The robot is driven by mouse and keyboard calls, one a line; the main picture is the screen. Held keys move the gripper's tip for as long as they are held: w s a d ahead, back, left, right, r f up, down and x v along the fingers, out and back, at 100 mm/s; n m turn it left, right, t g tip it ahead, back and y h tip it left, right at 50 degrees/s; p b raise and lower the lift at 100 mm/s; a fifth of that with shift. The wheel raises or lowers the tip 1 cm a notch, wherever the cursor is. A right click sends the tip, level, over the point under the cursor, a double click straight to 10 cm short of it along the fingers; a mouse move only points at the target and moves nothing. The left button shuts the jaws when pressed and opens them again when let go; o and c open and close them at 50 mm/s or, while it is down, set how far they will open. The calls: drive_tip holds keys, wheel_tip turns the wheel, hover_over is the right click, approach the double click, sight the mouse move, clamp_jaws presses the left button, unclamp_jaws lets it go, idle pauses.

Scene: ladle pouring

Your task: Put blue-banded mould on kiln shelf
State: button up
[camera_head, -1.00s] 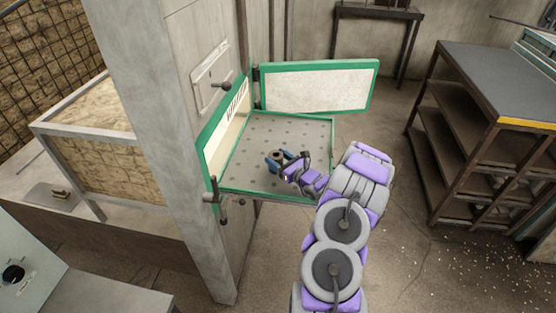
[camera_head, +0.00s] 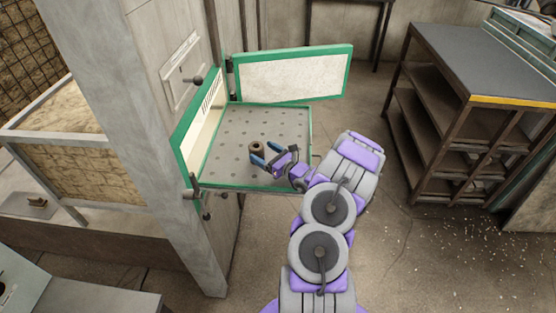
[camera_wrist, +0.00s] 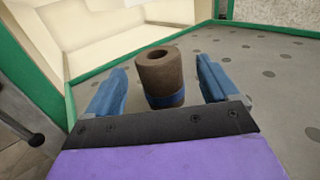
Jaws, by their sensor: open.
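The blue-banded mould (camera_wrist: 160,75) is a brown hollow cylinder with a blue band low on its side. It stands upright on the perforated kiln shelf (camera_head: 235,125), and in the head view the mould (camera_head: 256,149) is near the shelf's middle. My gripper (camera_wrist: 160,90) is open, with its blue fingers on either side of the mould and visible gaps to it in the wrist view. In the head view my gripper (camera_head: 266,155) reaches in from the right, just beside the mould.
The kiln's green-framed door (camera_head: 290,75) stands open behind the shelf. A green frame and a pale wall border the shelf's left side, beside a concrete pillar (camera_head: 115,110). A dark shelving rack (camera_head: 470,65) stands to the right, with open floor between.

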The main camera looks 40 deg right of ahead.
drive_tip(key=s+p, duration=0.1)
drive_tip(key=s, duration=0.3)
drive_tip(key=s+p, duration=0.1)
drive_tip(key=s, duration=0.3)
drive_tip(key=shift+s+d, duration=0.2)
drive_tip(key=shift+s, duration=0.1)
drive_tip(key=w+a+r+n+g+y, duration=0.1)
drive_tip(key=w+a+r+n+y, duration=0.25)
drive_tip(key=a+r, duration=0.35)
drive_tip(key=w+a+r+n+g+y, duration=0.2)
drive_tip(key=a+r+n+y, duration=0.3)
drive_tip(key=a, duration=0.5)
drive_tip(key=s+a+r+n+g+y, duration=0.25)
drive_tip(key=a+r+n+g, duration=0.2)
drive_tip(key=a, duration=0.45)
drive_tip(key=s+a+r+n+g+y, duration=0.2)
drive_tip(key=s+a+r+n+g, duration=0.15)
drive_tip(key=a+n, duration=0.45)
drive_tip(key=s+a+r+n+g+h, duration=0.1)
drive_tip(key=s+a+n+g+h, duration=0.4)
drive_tip(key=s+a+n+g, duration=0.7)
drive_tip(key=s+d+n+t+h, duration=0.1)
drive_tip(key=s+d+h, duration=0.3)
drive_tip(key=s, duration=0.4)
drive_tip(key=s+d+n+t+h, duration=0.1)
drive_tip(key=s+d+h, duration=0.3)
drive_tip(key=s, duration=0.5)
drive_tip(key=shift+s+d+r+t+h, duration=0.3)
drive_tip(key=shift+t+h, duration=0.3)
drive_tip(key=shift+h, duration=0.2)
